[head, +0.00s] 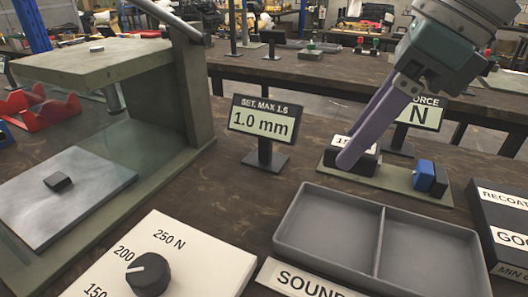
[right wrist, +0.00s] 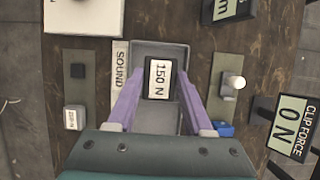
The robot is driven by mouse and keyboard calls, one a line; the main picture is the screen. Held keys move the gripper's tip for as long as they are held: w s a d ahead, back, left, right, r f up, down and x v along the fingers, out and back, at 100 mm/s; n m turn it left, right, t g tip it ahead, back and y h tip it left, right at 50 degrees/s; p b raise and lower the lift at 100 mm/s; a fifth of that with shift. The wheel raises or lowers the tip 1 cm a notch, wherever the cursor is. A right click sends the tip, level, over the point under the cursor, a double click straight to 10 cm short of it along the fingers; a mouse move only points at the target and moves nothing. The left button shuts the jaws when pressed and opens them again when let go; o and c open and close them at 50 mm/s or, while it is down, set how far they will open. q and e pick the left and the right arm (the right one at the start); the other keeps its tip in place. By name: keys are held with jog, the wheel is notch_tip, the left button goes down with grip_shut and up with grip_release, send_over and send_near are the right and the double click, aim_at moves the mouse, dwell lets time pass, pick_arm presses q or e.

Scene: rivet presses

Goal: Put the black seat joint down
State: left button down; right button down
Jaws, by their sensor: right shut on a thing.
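The black seat joint (right wrist: 151,91), a small black block with a white label reading 150 N, is between the purple fingers of my right gripper (right wrist: 158,85). In the head view the right gripper (head: 356,160) reaches down from the upper right. Its fingers hold the black block (head: 368,166) at the green-grey plate behind the grey tray, partly hiding block and label. I cannot tell whether the block touches anything below. In the right wrist view it lines up over the tray (right wrist: 178,48). My left gripper is not in view.
The two-compartment grey tray (head: 300,215) looks empty. A blue block (head: 428,178) stands on the green-grey plate (head: 395,183). A 1.0 mm sign (head: 262,122) stands behind. A press (head: 195,105) is at left, a dial box (head: 190,250) in front.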

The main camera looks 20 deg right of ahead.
notch_tip(320, 180, down, 8)
jog(key=shift+b, duration=0.4)
notch_tip(320, 180, down, 4)
jog(key=shift+f+b, duration=0.15)
jog(key=shift+b, duration=0.15)
jog(key=shift+f, duration=0.15)
jog(key=shift+c, duration=1.5)
grip_release()
